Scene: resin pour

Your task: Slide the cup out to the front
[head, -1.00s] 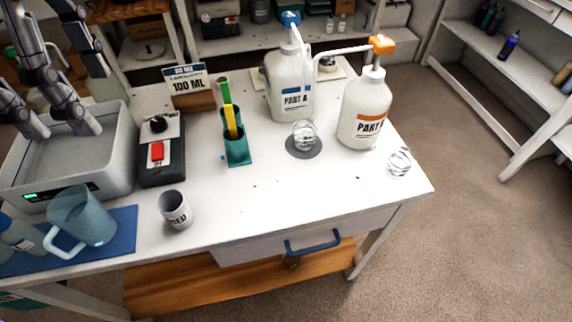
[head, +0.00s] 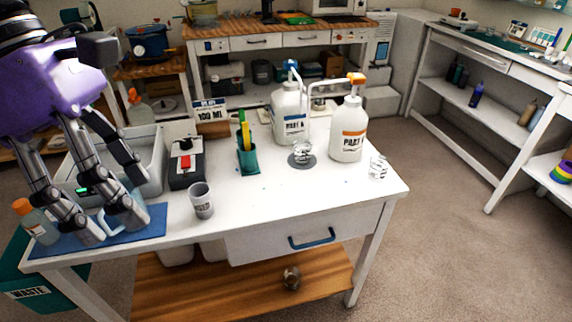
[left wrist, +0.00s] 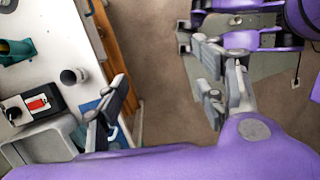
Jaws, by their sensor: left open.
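A clear cup (head: 303,151) stands on a grey disc (head: 290,160) under the spouts of two white pump bottles, Part A (head: 290,125) and Part B (head: 347,144). A second clear cup (head: 378,167) stands near the table's right edge. A grey-white cup with dark lettering (head: 202,203) stands near the front edge; it also shows in the left wrist view (left wrist: 70,77). My left gripper (head: 110,222) is open at the front left, over the blue mat, well left of all these cups. It also shows open in the left wrist view (left wrist: 160,75). My right gripper is out of view.
A pale blue jug (head: 108,220) is mostly hidden behind my left fingers, beside an orange-capped bottle (head: 35,222). A device with a red switch (head: 187,163) and a teal holder (head: 247,158) stand farther back. The front middle of the white table (head: 270,204) is clear.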

